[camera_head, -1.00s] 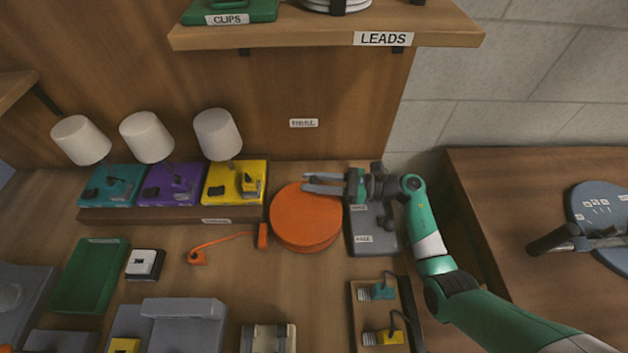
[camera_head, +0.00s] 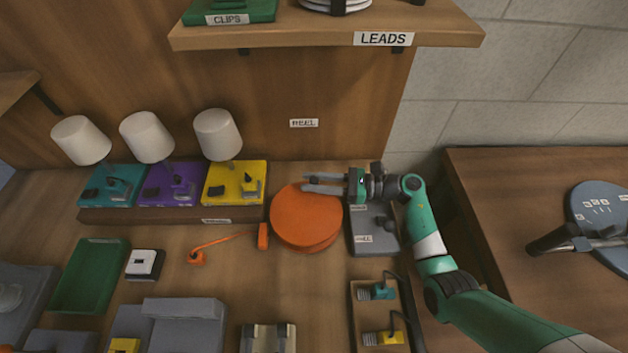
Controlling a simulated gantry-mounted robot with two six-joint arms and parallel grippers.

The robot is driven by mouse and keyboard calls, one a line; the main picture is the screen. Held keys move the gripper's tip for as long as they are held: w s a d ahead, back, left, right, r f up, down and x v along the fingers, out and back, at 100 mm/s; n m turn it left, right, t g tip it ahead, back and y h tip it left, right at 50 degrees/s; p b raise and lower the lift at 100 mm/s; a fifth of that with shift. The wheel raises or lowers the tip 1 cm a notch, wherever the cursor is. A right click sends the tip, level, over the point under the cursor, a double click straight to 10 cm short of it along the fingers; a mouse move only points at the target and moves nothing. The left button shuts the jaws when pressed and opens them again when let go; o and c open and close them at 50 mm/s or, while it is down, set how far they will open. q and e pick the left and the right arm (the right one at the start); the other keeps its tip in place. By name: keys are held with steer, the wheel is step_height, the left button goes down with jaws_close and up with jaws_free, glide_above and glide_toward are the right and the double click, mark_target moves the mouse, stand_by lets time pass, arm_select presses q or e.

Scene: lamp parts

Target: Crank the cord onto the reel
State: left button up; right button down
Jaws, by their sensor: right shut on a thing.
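The orange reel (camera_head: 305,222) is a round drum on the bench below the REEL label. An orange cord (camera_head: 228,239) lies on the bench to its left, running from a small orange plug (camera_head: 197,257) to an upright orange block (camera_head: 263,236) beside the reel. My right gripper (camera_head: 318,184) reaches in from the right over the reel's far edge. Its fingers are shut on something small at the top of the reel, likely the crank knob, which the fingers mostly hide. My left gripper is not in view.
Three lamps with white shades (camera_head: 218,134) stand on a rack (camera_head: 180,214) at the back left. A grey plate (camera_head: 373,238) lies right of the reel, under my right arm. A tray (camera_head: 364,318) with sockets, a green tray (camera_head: 91,275) and a black-and-white box (camera_head: 145,264) sit nearer.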

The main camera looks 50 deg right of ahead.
steer(key=shift+s+r+m+t+h+p, duration=0.2)
steer(key=shift+m+t+h+p, duration=0.15)
steer(key=shift+p, duration=0.4)
steer(key=shift+s+d+f+m+t+h+p, duration=0.1)
steer(key=shift+s+d+m+t+h+p, duration=0.1)
steer(key=shift+m+t+h+p, duration=0.35)
steer(key=shift+f, duration=0.1)
steer(key=c, duration=0.7)
jaws_free()
steer(key=shift+o, duration=0.2)
steer(key=shift+s, duration=0.1)
